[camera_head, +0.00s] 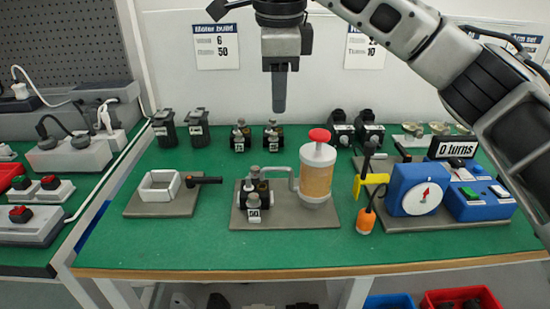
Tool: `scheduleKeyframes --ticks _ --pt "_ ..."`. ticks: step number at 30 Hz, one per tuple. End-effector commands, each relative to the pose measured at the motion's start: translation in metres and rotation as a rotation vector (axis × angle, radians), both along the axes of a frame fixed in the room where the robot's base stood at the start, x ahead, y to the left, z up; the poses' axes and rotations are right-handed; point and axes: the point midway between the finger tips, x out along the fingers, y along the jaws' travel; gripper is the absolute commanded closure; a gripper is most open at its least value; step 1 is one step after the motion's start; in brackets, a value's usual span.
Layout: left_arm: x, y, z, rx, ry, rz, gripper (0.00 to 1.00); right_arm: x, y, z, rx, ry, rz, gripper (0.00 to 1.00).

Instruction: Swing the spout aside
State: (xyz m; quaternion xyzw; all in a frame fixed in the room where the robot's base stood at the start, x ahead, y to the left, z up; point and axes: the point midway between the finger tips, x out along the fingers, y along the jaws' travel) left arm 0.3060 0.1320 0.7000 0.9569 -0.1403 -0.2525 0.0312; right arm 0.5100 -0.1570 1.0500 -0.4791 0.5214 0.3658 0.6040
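The dispenser (317,177) is a clear cylinder of orange liquid with a red knob on top, upright on a grey plate (285,216). Its grey spout (279,169) reaches left from the cylinder, with its end over a small dark motor-like part (256,190) with metal tops. My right gripper (279,108) comes in from the top right and points straight down, above and behind the spout and apart from it. Its fingers show as one narrow dark bar, so their gap cannot be seen. Nothing shows held. My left gripper is out of view.
A white square frame (146,190) stands on a plate at left. Small dark parts (273,137) line the back. Green table is clear in front.

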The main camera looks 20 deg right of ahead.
Motion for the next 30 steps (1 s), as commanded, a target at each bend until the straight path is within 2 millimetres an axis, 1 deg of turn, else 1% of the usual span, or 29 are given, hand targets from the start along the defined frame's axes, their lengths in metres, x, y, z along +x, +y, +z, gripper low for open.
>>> scheduleKeyframes --ticks 5,12,18,21,24,30 --pt "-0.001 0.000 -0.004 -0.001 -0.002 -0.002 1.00 0.004 -0.002 -0.029 -0.001 0.005 0.001 0.68" --pt "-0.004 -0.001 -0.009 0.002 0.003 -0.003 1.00 0.014 -0.004 -0.081 0.001 0.006 0.003 0.68" --pt "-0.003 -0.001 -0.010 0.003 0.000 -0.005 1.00 0.022 -0.006 -0.120 0.003 0.004 0.001 0.68" --pt "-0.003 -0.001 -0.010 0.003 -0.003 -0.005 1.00 0.025 -0.007 -0.135 0.002 0.004 0.001 0.68" --pt "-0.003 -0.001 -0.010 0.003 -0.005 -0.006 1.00 0.027 -0.007 -0.145 0.003 0.003 0.002 0.68" --pt "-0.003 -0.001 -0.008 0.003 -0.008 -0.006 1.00 0.028 -0.008 -0.152 0.003 0.000 0.003 0.68"
